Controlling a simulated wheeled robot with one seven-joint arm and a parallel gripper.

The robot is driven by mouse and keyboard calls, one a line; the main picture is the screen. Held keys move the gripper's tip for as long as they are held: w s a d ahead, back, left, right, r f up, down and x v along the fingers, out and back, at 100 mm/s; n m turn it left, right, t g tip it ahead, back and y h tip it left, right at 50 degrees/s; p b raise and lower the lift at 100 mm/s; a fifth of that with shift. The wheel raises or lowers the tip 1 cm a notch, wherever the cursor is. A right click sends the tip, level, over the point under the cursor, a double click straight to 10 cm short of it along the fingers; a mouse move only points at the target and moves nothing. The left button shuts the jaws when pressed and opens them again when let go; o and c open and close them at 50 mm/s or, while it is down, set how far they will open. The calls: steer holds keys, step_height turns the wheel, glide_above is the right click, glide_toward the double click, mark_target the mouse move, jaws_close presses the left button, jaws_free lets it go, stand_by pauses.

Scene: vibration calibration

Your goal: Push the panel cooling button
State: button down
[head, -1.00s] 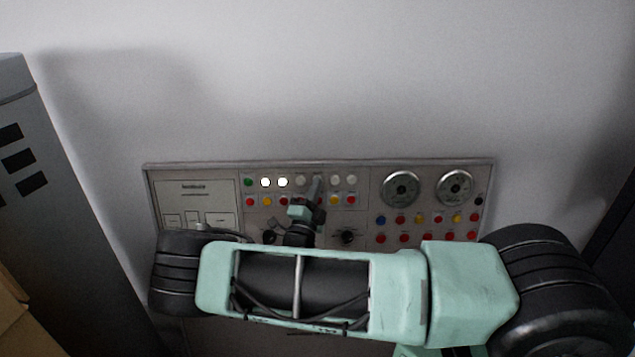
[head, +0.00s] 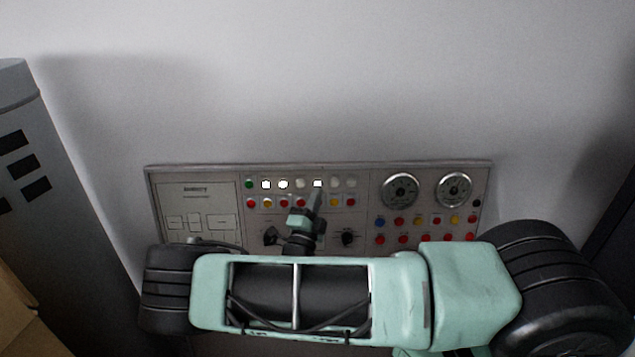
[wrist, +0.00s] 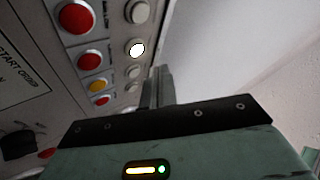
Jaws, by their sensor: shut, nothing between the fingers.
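The control panel (head: 270,225) stands against the wall with rows of coloured buttons and lamps. In the head view my gripper (head: 316,192) is shut and empty, its tip just below a lit white button (head: 317,184) in the top row. In the wrist view my shut gripper fingers (wrist: 158,85) point at the panel near its row of white buttons, and a lit white button (wrist: 136,49) shows above and left of the tips. Contact cannot be told. No label reads "panel cooling" legibly, so I cannot tell which button it is.
Two round gauges (head: 401,191) (head: 454,190) and more coloured buttons sit on the panel's right. Dark knobs (head: 347,238) are below the button rows. A grey cabinet (head: 50,225) and a cardboard box (head: 15,310) stand at left. The wall above the panel is clear.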

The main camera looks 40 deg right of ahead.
steer(key=s+a, duration=0.1)
steer(key=s+p, duration=0.1)
steer(key=shift+s+a+r, duration=0.3)
steer(key=shift+a+r, duration=0.05)
stand_by(0.5)
steer(key=s+a+r+m+g+y+p, duration=0.2)
steer(key=s+a+m+g+y+p, duration=0.1)
steer(key=s+m+g, duration=0.65)
steer(key=s+a+r+m+g+y+p, duration=0.25)
steer(key=s+m+g, duration=0.4)
steer(key=m, duration=0.55)
steer(key=s+a+r+m+t+y+p, duration=0.1)
steer(key=s+a+r+m+y+p, duration=0.1)
steer(key=s+a+r+m+y, duration=0.4)
steer(key=s+a+r+m+y+p, duration=0.3)
steer(key=s+a+r+m+y, duration=0.4)
steer(key=a+r+m, duration=0.4)
step_height(320, 180, up, 3)
steer(key=shift+a+r+t+y, duration=0.15)
steer(key=shift+a+t+y, duration=0.25)
steer(key=shift+a+y, duration=0.5)
